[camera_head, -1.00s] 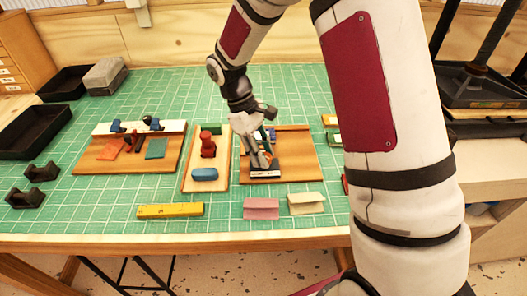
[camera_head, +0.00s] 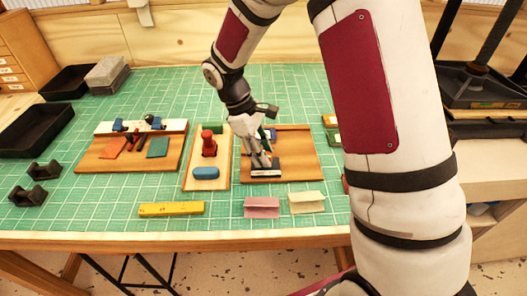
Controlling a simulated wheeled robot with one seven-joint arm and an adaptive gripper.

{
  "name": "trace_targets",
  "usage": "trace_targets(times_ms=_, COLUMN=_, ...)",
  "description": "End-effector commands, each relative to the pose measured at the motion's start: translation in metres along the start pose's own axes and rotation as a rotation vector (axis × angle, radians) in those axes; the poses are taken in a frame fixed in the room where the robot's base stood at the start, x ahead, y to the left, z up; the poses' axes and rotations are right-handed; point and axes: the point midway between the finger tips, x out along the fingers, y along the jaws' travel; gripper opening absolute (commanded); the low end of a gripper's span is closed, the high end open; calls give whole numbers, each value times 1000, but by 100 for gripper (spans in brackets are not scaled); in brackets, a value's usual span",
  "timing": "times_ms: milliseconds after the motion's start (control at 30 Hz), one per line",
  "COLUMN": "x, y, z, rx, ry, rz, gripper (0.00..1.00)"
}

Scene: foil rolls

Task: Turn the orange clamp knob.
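My gripper (camera_head: 262,164) points down over the right wooden board (camera_head: 300,160), just behind a grey and white block (camera_head: 265,174) at the board's front left. Its fingers look close together, but whether they are shut or hold something is too small to tell. I cannot make out the orange clamp knob now; the gripper and wrist cover that part of the board. A small blue part (camera_head: 272,134) shows behind the gripper.
The middle board (camera_head: 220,158) holds a red upright piece (camera_head: 208,146) and a blue block (camera_head: 206,172). A yellow bar (camera_head: 171,209), a pink block (camera_head: 262,207) and a cream block (camera_head: 307,202) lie in front. The left board (camera_head: 90,160) carries several small parts.

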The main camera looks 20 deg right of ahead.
Motion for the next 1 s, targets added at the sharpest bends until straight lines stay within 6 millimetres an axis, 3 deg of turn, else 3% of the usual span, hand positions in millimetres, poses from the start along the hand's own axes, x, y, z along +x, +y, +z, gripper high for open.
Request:
trace_targets(times_ms=467, x=-8, y=0, z=0, rx=0, ry=0, rz=0, gripper=51)
trace_targets(times_ms=1000, x=-104, y=0, z=-1, rx=0, ry=2, rz=2, gripper=51)
